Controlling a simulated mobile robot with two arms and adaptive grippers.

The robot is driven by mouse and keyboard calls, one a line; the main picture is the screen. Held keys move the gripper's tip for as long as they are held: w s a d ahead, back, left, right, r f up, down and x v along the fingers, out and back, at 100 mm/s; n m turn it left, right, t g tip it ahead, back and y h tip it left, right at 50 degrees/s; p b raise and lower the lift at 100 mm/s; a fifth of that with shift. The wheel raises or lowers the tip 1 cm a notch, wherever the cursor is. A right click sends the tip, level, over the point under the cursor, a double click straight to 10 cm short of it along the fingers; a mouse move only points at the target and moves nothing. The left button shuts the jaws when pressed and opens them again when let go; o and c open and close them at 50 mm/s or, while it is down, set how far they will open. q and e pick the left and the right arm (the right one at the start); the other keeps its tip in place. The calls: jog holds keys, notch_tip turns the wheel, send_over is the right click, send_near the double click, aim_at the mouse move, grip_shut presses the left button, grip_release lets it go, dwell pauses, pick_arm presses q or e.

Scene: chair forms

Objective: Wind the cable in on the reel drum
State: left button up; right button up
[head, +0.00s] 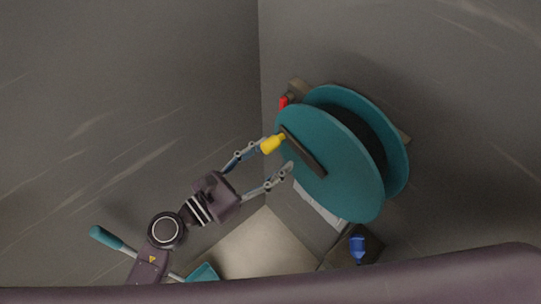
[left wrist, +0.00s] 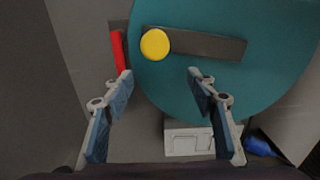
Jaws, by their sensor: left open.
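A teal reel drum (head: 330,170) with two round flanges stands right of centre in the head view. Its near flange (left wrist: 215,85) fills the upper part of the left wrist view. A dark crank arm (head: 304,151) lies across the flange, with a yellow knob (head: 272,144) at its end. My left gripper (head: 278,156) is open, its fingers spread toward the knob. In the left wrist view the yellow knob (left wrist: 155,44) is ahead of and above the fingertips, between them sideways. The cable cannot be made out. My right gripper is not in view.
A red part (head: 284,102) sits beside the reel, and a blue object (head: 357,248) below it. A pale box (left wrist: 188,139) is under the flange. Grey walls stand close behind.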

pick_arm(q)
jog(key=b+v, duration=0.4)
jog(key=v, duration=0.5)
jog(key=shift+s+a, duration=0.2)
jog(key=shift+a, duration=0.1)
